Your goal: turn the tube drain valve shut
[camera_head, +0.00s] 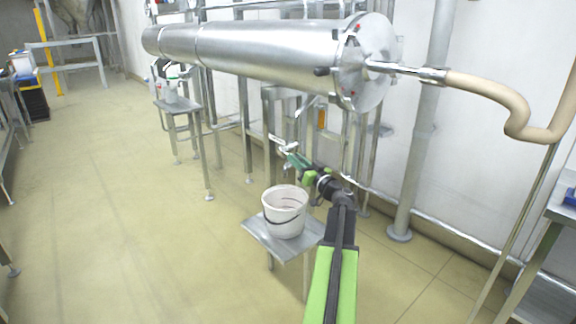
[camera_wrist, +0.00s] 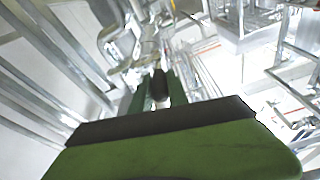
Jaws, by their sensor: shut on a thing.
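The drain valve (camera_head: 282,144) is a small shiny metal fitting below the large steel tube (camera_head: 265,45). In the wrist view its metal body and pipework (camera_wrist: 128,42) show just beyond my fingers. My gripper (camera_head: 292,158) reaches up to the valve from the lower right. In the wrist view my green fingers (camera_wrist: 157,92) are shut on the valve's dark handle (camera_wrist: 159,84), which lies between them and has a pale end. The handle is hidden behind the fingers in the head view, and I cannot tell its exact angle to the pipe.
A white bucket (camera_head: 285,208) stands on a small metal stand (camera_head: 258,238) just below my gripper. A beige hose (camera_head: 500,92) leaves the tube's right end. Metal frame legs (camera_head: 245,125) stand behind the valve. The floor at left is clear.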

